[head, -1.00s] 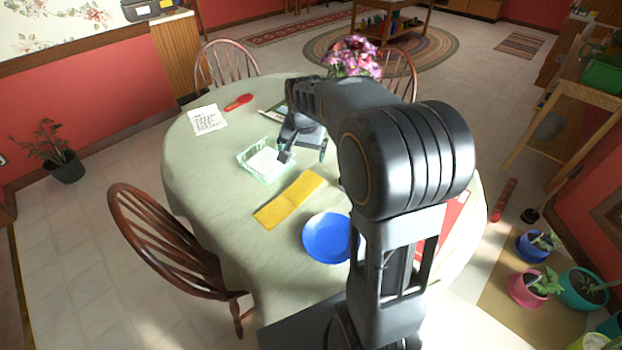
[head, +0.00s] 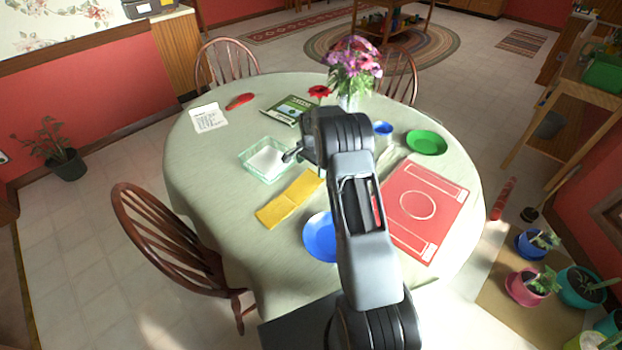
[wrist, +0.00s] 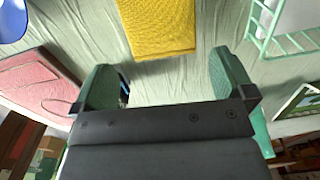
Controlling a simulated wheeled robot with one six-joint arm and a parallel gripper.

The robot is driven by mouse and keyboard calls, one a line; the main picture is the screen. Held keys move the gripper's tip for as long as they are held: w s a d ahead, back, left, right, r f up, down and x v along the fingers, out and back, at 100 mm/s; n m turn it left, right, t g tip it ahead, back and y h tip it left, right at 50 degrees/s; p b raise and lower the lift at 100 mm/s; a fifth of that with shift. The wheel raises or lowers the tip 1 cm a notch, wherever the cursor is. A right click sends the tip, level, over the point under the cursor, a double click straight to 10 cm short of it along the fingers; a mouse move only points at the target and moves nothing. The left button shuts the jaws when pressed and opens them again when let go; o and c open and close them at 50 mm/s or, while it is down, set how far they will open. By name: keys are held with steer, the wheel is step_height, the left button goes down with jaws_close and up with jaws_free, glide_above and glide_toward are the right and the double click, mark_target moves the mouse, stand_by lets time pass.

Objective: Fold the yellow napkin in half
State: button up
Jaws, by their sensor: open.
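The yellow napkin (head: 290,199) lies flat on the table as a long strip with a crease line across its middle. It sits between the glass-like tray and the blue plate. In the wrist view one end of the napkin (wrist: 158,28) shows at the top centre, ahead of my fingers. My gripper (wrist: 165,85) is open and empty, its two green-padded fingers apart with bare tablecloth between them. In the head view my arm reaches over the table and hides most of the gripper, beyond the napkin's far end.
A clear green tray (head: 248,168) with white contents stands left of my gripper. A red mat (head: 425,215), a green plate (head: 427,142), a book (head: 288,110) and a flower vase (head: 350,100) surround my arm.

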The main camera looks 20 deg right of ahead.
mark_target(311, 178)
step_height(311, 178, down, 8)
steer(key=shift+r+p, duration=0.2)
steer(key=shift+p, duration=0.3)
steer(key=c, duration=0.3)
steer(key=shift+w, duration=0.1)
